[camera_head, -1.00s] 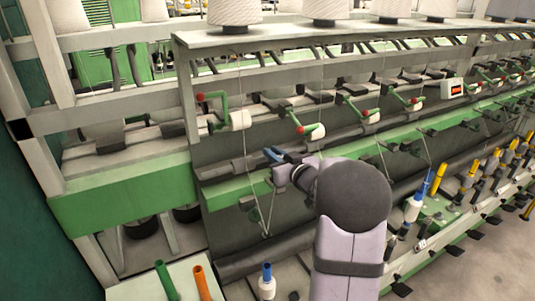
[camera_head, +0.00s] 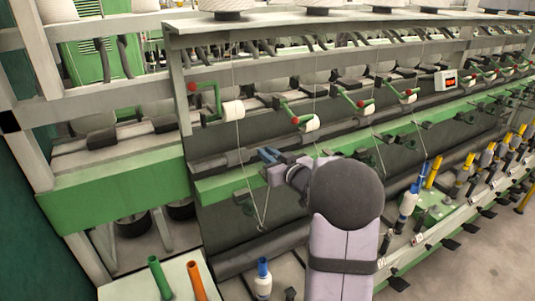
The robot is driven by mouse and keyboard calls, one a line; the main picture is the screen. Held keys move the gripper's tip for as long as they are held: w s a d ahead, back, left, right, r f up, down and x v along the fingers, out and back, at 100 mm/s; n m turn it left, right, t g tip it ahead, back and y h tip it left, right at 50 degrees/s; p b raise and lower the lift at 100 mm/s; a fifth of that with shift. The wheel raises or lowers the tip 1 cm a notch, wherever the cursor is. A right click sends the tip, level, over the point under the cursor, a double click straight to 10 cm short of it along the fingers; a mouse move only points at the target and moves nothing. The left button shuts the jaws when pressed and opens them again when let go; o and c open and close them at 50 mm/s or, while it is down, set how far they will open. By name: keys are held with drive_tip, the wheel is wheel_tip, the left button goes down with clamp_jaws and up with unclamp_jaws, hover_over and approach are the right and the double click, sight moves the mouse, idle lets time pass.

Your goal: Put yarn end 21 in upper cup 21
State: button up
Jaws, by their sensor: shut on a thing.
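My gripper (camera_head: 268,156), with blue jaws, is in front of the green rail of the spinning frame, at the left end of its row. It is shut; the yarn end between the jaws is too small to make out. A thin pale yarn (camera_head: 239,150) runs down from the leftmost white roller (camera_head: 233,110) to a low point below the green rail. Another strand (camera_head: 266,205) rises from there toward my gripper. I cannot tell which part of the frame is upper cup 21, and no number for it is readable.
Green levers with red knobs (camera_head: 295,121) stand along the frame behind my gripper. A pale box (camera_head: 135,290) holding a green tube (camera_head: 160,278) and an orange tube (camera_head: 197,282) is at lower left. Bobbins with blue and yellow tops (camera_head: 432,172) line the right side.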

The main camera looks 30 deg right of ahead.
drive_tip(key=shift+f+b, duration=1.4)
drive_tip(key=shift+f, duration=0.55)
drive_tip(key=o, duration=0.8)
drive_tip(key=shift+s, duration=0.1)
drive_tip(key=s+b, duration=0.1)
drive_tip(key=s, duration=0.3)
drive_tip(key=s+r+b, duration=0.1)
drive_tip(key=s, duration=0.2)
drive_tip(key=shift+b, duration=0.3)
